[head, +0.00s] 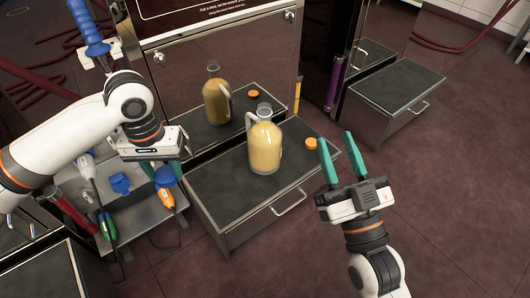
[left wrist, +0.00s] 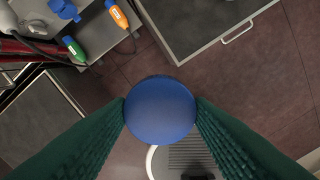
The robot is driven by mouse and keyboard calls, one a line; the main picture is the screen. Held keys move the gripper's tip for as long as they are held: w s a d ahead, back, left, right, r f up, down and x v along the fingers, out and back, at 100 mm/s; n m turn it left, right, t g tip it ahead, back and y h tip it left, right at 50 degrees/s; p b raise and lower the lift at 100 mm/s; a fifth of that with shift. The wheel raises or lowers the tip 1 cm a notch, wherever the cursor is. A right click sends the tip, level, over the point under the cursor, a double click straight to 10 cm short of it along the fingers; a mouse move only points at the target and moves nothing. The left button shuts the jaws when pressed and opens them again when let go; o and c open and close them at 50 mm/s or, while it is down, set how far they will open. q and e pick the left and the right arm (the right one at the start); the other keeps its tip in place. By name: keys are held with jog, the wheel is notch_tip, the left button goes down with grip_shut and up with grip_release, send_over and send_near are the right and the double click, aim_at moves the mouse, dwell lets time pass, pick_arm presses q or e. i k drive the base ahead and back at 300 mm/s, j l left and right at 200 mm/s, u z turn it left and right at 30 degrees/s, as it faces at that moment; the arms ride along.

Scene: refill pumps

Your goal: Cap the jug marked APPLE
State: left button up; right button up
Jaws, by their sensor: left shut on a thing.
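A clear jug (head: 265,148) of yellow liquid stands upright on a dark-topped step (head: 215,200). Its mouth looks uncapped, and no APPLE marking is readable. An orange cap (head: 311,143) lies on the step to the right of the jug. My left gripper (head: 164,178) is left of the jug, above a grey shelf. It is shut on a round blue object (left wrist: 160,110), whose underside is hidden. My right gripper (head: 341,148) is open and empty, right of the jug and the orange cap.
A grey shelf (head: 148,215) at left holds orange (head: 167,198) and green (head: 108,228) handled nozzles and a blue piece (head: 120,183). A shiny panel behind mirrors the jug. Another dark-topped step (head: 397,85) stands at upper right. Floor at right is clear.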

aim_at(264, 137)
jog(key=u, duration=2.6)
jog(key=k+l, duration=0.2)
jog(key=l, duration=0.25)
jog(key=k+l, duration=0.15)
jog(key=l, duration=0.35)
jog(key=k+l, duration=0.2)
jog(key=l, duration=0.25)
jog(key=k+l, duration=0.2)
jog(key=l, duration=0.3)
jog(key=k+l, duration=0.2)
jog(key=l, duration=0.25)
jog(key=k+l, duration=0.15)
jog(key=l, duration=0.35)
jog(key=k+l, duration=0.2)
jog(key=l, duration=0.25)
jog(key=k+l, duration=0.2)
jog(key=l, duration=0.25)
